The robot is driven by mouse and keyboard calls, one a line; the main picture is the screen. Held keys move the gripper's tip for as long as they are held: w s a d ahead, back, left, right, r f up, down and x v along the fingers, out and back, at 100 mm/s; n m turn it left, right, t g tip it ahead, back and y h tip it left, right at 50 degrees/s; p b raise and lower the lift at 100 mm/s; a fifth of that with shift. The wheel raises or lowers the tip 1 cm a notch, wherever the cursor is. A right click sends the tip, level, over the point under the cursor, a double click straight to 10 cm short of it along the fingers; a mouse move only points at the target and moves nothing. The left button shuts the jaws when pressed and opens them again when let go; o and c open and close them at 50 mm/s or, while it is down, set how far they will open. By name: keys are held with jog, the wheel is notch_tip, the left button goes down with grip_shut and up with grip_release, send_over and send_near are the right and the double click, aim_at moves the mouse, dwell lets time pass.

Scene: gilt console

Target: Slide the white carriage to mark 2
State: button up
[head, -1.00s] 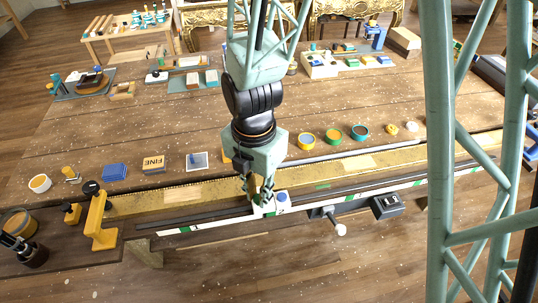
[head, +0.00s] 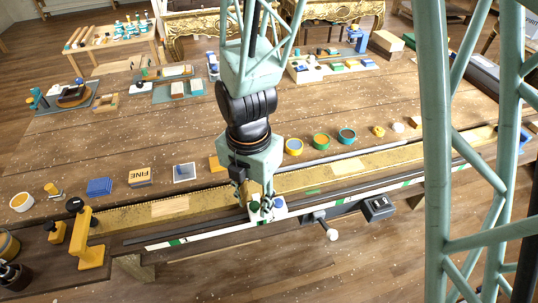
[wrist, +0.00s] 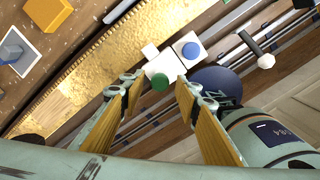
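The white carriage (head: 266,214) sits on the long rail at the front of the bench, with a green knob (head: 254,205) on its left and a blue knob (head: 279,204) on its right. My gripper (head: 253,194) is at the carriage's left part, pointing down. In the wrist view my gripper (wrist: 156,82) has its fingers apart, with the green knob (wrist: 160,81) in line with the gap. The white carriage (wrist: 164,66) shows just past the fingertips; contact cannot be told. A white strip with green marks (head: 160,246) runs along the rail; I cannot read numbers.
A brass scale (head: 210,198) runs behind the rail. A yellow bracket (head: 91,240) stands at the rail's left end. A lever with a white ball (head: 332,235) and a dark box (head: 378,208) are in front, right of the carriage. Small pots and blocks line the bench behind.

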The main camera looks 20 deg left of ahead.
aim_at(254, 204)
jog(key=shift+a+r, duration=0.1)
jog(key=shift+r, duration=0.25)
jog(key=shift+s+r, duration=0.1)
jog(key=shift+r, duration=3.45)
